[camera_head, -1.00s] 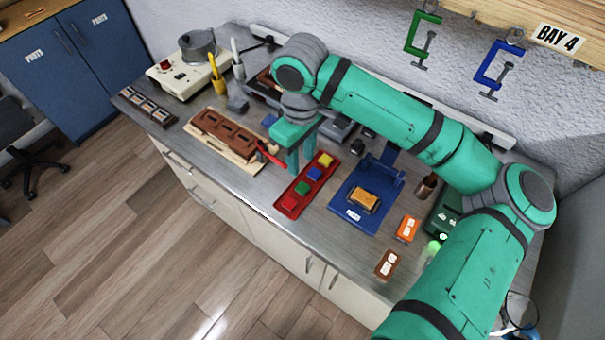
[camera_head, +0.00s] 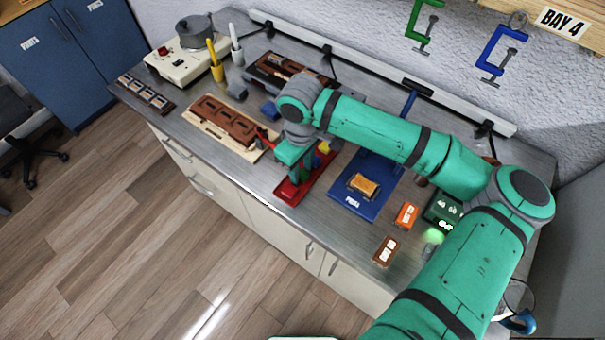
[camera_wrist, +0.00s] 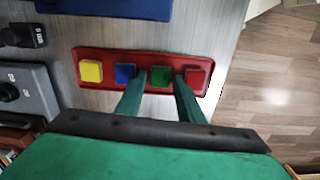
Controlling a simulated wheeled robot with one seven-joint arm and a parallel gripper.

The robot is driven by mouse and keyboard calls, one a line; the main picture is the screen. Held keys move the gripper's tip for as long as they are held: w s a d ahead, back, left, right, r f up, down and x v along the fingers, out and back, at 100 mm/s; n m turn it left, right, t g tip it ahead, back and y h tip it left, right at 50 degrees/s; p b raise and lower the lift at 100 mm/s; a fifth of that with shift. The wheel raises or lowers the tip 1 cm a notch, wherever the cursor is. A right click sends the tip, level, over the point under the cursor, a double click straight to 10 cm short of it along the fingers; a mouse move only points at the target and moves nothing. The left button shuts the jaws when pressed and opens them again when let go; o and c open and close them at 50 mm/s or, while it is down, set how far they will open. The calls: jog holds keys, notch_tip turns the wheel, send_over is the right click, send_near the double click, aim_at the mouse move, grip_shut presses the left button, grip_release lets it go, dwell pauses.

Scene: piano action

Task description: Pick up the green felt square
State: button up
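The green felt square (camera_wrist: 160,77) lies in the red tray (camera_wrist: 140,54), between a blue square (camera_wrist: 124,74) and a red square (camera_wrist: 196,77) in the wrist view. A yellow square (camera_wrist: 91,71) lies at the tray's left end there. My gripper (camera_wrist: 161,84) is open, its two fingers apart on either side of the green square in that view. I cannot tell how far the fingertips are above the tray. In the head view my gripper (camera_head: 298,178) is over the red tray (camera_head: 291,194) and hides the green square.
A blue press board (camera_head: 352,206) with a tan block (camera_head: 363,186) stands right of the tray. A brown part on a wooden board (camera_head: 225,122) lies to the left. An orange box (camera_head: 405,215) and a brown box (camera_head: 386,251) lie near the front right.

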jog(key=c, duration=0.8)
jog(key=shift+r, duration=0.1)
